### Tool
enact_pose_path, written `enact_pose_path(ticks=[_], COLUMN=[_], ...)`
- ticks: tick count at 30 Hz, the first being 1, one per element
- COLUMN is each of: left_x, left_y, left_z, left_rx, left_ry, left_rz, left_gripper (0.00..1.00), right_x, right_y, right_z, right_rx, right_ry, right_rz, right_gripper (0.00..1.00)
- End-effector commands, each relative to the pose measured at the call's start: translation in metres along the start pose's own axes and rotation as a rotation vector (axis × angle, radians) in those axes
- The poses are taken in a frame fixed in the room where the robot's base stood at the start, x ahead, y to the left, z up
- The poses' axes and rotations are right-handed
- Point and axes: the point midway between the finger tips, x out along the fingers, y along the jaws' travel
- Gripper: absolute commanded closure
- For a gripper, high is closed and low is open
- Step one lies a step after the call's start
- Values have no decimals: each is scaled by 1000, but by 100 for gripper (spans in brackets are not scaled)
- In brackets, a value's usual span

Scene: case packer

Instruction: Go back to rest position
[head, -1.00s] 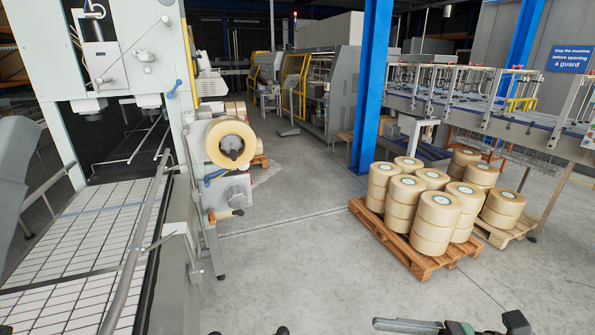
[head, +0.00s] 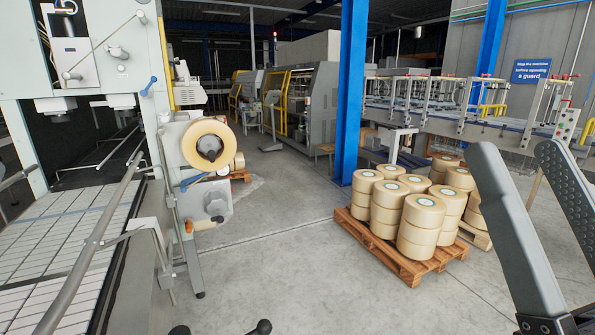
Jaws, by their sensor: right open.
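My right gripper (head: 521,152) is at the right edge of the head view, close to the camera. Its two grey fingers point upward with a clear gap between them, and nothing is held. It stands in front of the right-hand machinery and the floor beside the pallet. My left gripper cannot be made out in the head view.
A case packer with a tape roll (head: 208,144) and a white roller conveyor (head: 73,233) stands on the left. A wooden pallet (head: 401,262) with stacked tape rolls is right of centre. A blue post (head: 349,95) rises behind it. The grey floor (head: 290,275) between is clear.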

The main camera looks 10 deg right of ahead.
Motion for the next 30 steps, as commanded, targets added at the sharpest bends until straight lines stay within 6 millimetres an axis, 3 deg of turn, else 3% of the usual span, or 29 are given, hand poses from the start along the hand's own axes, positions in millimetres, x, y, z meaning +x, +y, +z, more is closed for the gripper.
enact_pose_path(ticks=[1, 16, 21, 30], left_x=[32, 184, 203, 201], left_y=[0, -1, -1, -1], left_z=[-30, -173, -190, -188], left_rx=[0, 0, 0, 0], left_ry=[2, 5, 4, 3], left_rz=[0, 0, 0, 0], left_gripper=[43, 43, 43, 43], right_x=[31, 182, 201, 199], right_y=[0, 0, 0, 0], right_z=[-34, -177, -195, -193], right_rx=[-9, -17, -17, -18], right_ry=[16, 16, 15, 16], right_rz=[1, 4, 5, 5], right_gripper=[30, 30, 30, 30])
